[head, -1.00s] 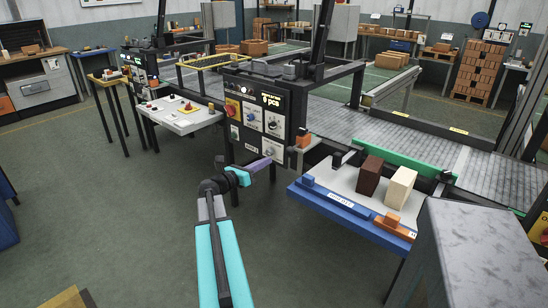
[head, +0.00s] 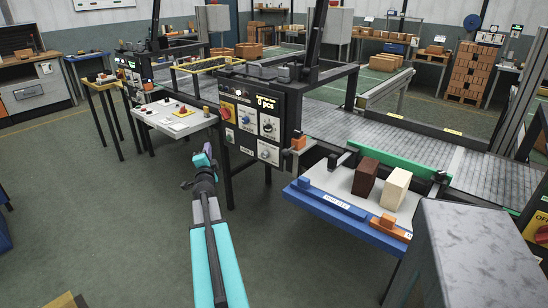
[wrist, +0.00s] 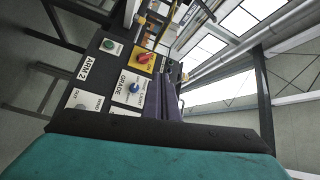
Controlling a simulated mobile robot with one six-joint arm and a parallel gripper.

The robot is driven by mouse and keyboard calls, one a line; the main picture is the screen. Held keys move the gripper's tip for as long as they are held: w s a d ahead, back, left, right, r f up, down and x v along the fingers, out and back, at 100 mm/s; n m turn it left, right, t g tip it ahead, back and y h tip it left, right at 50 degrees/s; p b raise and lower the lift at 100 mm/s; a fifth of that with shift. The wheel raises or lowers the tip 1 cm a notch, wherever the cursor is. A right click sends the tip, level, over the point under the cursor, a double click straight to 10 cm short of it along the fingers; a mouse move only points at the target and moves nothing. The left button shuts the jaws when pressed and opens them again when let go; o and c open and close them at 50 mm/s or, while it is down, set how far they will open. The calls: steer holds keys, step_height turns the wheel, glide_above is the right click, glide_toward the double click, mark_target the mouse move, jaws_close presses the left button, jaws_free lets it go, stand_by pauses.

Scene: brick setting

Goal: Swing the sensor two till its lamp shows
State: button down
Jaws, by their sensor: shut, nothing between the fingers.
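My gripper (head: 203,158) is shut and empty, in front and left of the dark control panel (head: 241,128) in the head view. Its purple fingers (wrist: 162,98) are together in the wrist view, with the panel (wrist: 112,62) behind them. An orange block-shaped device (head: 298,141) sits at the panel's right edge, apart from my gripper. It may be the sensor, but I cannot read a label on it. I cannot make out a lit lamp on it. The panel has a red switch on yellow (wrist: 144,58) and a blue knob (wrist: 134,88).
A blue-edged table (head: 293,196) holds a dark brown block (head: 365,179) and a cream block (head: 396,187) at the right. A grey conveyor (head: 350,131) runs behind. A metal box (head: 480,250) stands at front right.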

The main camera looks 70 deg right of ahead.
step_height(320, 180, down, 12)
steer(key=w+a+n+g+y+b, duration=0.1)
steer(key=n+y, duration=0.2)
steer(key=n, duration=0.5)
steer(key=w+a+n+y+b, duration=0.1)
steer(key=n+y+b, duration=0.15)
steer(key=n, duration=0.55)
steer(key=s+d+f+n+g+b, duration=0.25)
steer(key=s+n+g, duration=0.35)
steer(key=s, duration=0.3)
steer(key=s+r+n+g+h+b, duration=0.3)
steer(key=s+r+g+h+b, duration=0.2)
steer(key=s+r+g+b, duration=0.3)
steer(key=shift+s+a+r+b, duration=0.15)
steer(key=shift+s+r+b, duration=0.5)
steer(key=shift+s, duration=0.65)
steer(key=shift+r, duration=0.1)
